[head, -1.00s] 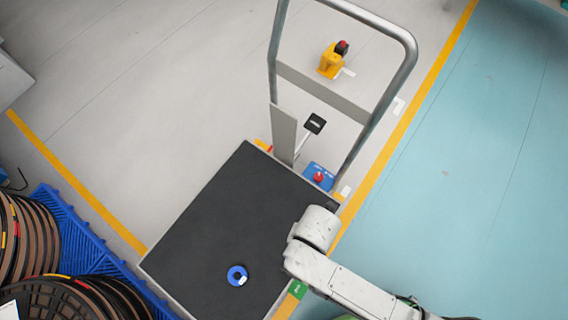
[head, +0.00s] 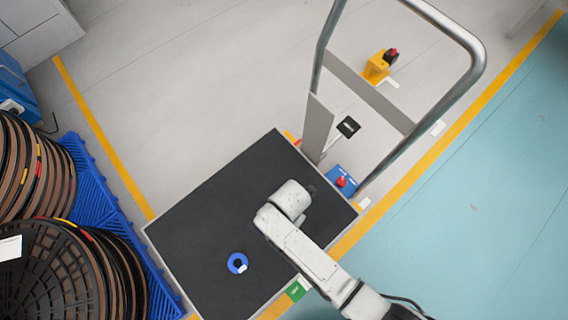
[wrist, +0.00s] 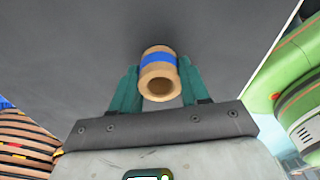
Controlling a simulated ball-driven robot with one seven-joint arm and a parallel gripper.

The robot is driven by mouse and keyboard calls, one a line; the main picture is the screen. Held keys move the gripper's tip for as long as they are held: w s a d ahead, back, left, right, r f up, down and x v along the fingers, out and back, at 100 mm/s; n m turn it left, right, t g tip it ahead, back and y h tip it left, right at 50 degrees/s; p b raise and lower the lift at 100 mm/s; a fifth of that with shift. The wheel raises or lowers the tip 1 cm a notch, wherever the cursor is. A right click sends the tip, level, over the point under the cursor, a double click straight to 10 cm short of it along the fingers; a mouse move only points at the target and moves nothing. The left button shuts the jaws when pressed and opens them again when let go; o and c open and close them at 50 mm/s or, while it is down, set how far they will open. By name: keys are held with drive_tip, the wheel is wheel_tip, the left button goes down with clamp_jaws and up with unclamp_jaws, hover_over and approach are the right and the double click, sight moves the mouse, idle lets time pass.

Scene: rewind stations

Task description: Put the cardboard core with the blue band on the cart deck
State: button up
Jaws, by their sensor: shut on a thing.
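The cardboard core with the blue band (wrist: 158,75) is between the green fingers of my gripper (wrist: 158,88) in the wrist view. My gripper is shut on it, and its open end faces the camera. The dark grey deck of the cart (head: 215,215) fills the background beyond it in the wrist view. In the head view my arm reaches over the right part of the deck, and its wrist hides the gripper and the core. I cannot tell whether the core touches the deck.
A blue ring (head: 237,263) lies on the deck's near part. The cart's tubular handle (head: 478,70) rises at the far right end. Blue pallets (head: 95,190) with dark reels (head: 50,265) stand at the left. The middle of the deck is clear.

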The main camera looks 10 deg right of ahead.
drive_tip(key=shift+f, duration=0.25)
drive_tip(key=shift+f, duration=0.1)
drive_tip(key=o, duration=1)
drive_tip(key=r+p, duration=0.1)
drive_tip(key=r, duration=0.3)
drive_tip(key=r+p, duration=0.1)
drive_tip(key=r, duration=0.3)
drive_tip(key=w+d+r+p, duration=0.1)
drive_tip(key=r, duration=0.3)
drive_tip(key=shift+r, duration=0.1)
drive_tip(key=shift+d, duration=0.1)
drive_tip(key=s+d+r+m, duration=0.3)
drive_tip(key=d+r+m, duration=0.1)
drive_tip(key=d+m, duration=0.4)
drive_tip(key=s+d+r+m+t, duration=0.1)
drive_tip(key=d+r+m, duration=0.3)
drive_tip(key=d+m, duration=0.4)
drive_tip(key=s+d+r+m+t+h, duration=0.1)
drive_tip(key=s+d+r+m, duration=0.3)
drive_tip(key=d+m, duration=0.4)
drive_tip(key=shift+s+d+r+m, duration=0.1)
drive_tip(key=shift+s+m, duration=0.05)
drive_tip(key=shift+m, duration=0.7)
drive_tip(key=shift+s+m, duration=0.15)
drive_tip(key=shift+m, duration=0.7)
